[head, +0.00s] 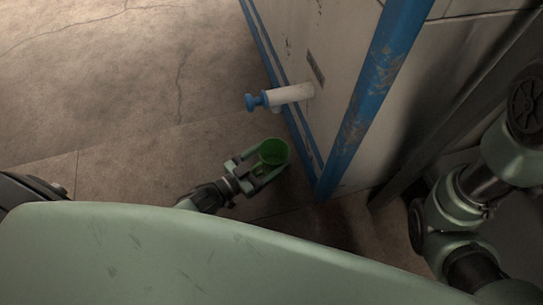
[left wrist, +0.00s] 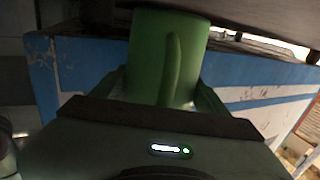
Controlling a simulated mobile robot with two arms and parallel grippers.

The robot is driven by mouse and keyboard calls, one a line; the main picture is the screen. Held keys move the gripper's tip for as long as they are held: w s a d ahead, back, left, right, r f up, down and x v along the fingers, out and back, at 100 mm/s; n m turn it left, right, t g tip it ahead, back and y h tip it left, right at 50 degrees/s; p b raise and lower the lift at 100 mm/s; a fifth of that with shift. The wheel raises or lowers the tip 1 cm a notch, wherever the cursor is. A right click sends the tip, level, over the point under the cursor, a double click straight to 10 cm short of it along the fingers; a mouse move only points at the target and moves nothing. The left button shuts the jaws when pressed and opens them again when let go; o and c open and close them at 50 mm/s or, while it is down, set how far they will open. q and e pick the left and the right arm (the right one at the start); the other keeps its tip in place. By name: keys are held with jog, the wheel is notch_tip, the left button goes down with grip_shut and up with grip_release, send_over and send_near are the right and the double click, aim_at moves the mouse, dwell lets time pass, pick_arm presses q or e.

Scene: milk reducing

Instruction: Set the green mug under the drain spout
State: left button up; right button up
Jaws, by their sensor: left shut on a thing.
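The green mug (head: 274,151) is in my left gripper (head: 258,168), which is shut on it, in the head view. In the left wrist view the mug (left wrist: 168,55) fills the upper middle between the fingers, with its handle facing the camera. The drain spout (head: 288,95) is a white pipe with a blue valve end (head: 256,101), sticking out to the left from the side of a white and blue cabinet. In the head view the mug shows below the spout in the picture, apart from it. The height between them is hard to tell. My right gripper is not in view.
The white cabinet (head: 335,45) with blue, worn edges (head: 370,90) stands right of the mug, close to it. Cracked concrete floor (head: 120,90) lies open to the left. In the left wrist view, the cabinet's blue band (left wrist: 90,70) shows behind the mug.

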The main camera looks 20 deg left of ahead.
pick_arm(q)
jog(key=shift+f, duration=0.45)
jog(key=shift+a+f+b, duration=0.1)
jog(key=shift+b, duration=0.2)
jog(key=o, duration=1.4)
jog(key=shift+f, duration=0.1)
